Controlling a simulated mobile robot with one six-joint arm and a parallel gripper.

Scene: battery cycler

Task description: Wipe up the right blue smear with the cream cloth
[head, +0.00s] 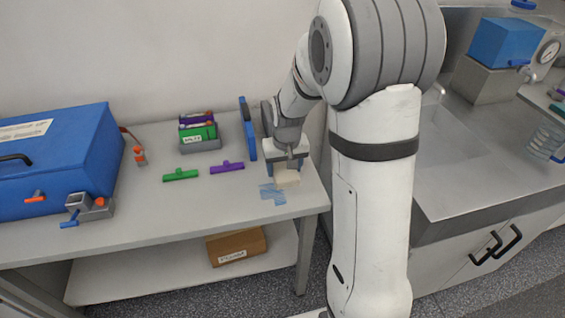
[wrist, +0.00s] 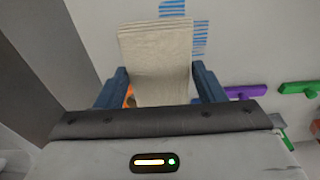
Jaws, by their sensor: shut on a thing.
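My gripper (head: 287,166) is shut on the cream cloth (head: 288,179) at the right end of the table. In the wrist view the folded cloth (wrist: 156,55) sticks out from between the dark blue fingers of my gripper (wrist: 160,85). The blue smear (head: 272,193) is on the table just left of and in front of the cloth. In the wrist view the streaky smear (wrist: 200,35) shows beyond and beside the cloth's far right corner, and the cloth may hide part of it. I cannot tell whether the cloth touches the table. I make out no separate second smear.
A purple bar (head: 227,167) and a green bar (head: 180,175) lie left of the smear. A grey holder with green and purple blocks (head: 198,135) and an upright blue panel (head: 247,130) stand behind. A large blue case (head: 60,160) fills the left.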

